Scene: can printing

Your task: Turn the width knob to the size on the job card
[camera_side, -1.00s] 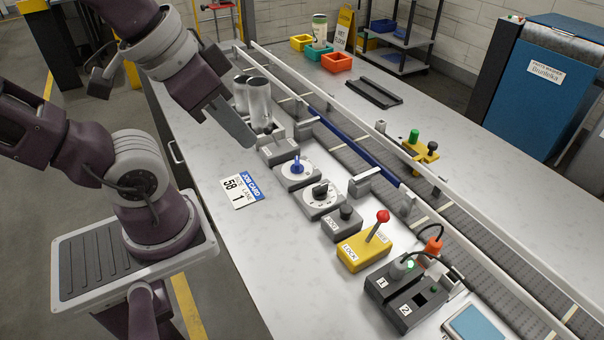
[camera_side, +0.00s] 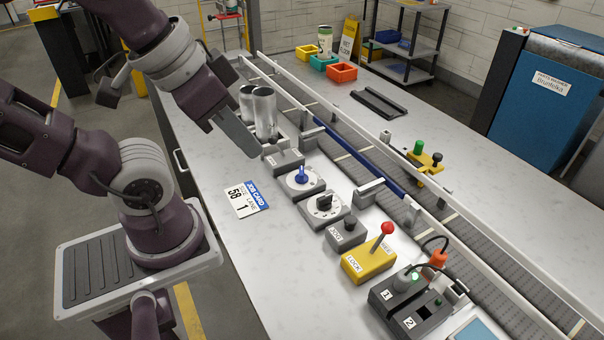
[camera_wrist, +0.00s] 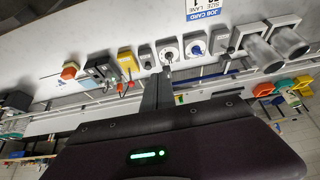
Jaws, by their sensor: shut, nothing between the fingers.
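The wrist view also shows the blue knob (camera_wrist: 195,47) and black knob (camera_wrist: 169,55). I cannot tell which is the width knob or read the scale settings. My gripper (camera_side: 253,152) is shut and empty, above the bench behind the card and left of the blue-knob dial, touching neither.
Two metal cans (camera_side: 264,115) stand behind a grey box (camera_side: 284,161). A grey jog box (camera_side: 346,231), a yellow lock box with a red-topped lever (camera_side: 368,264) and a dark socket box (camera_side: 410,303) continue the row. The conveyor (camera_side: 440,225) runs alongside.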

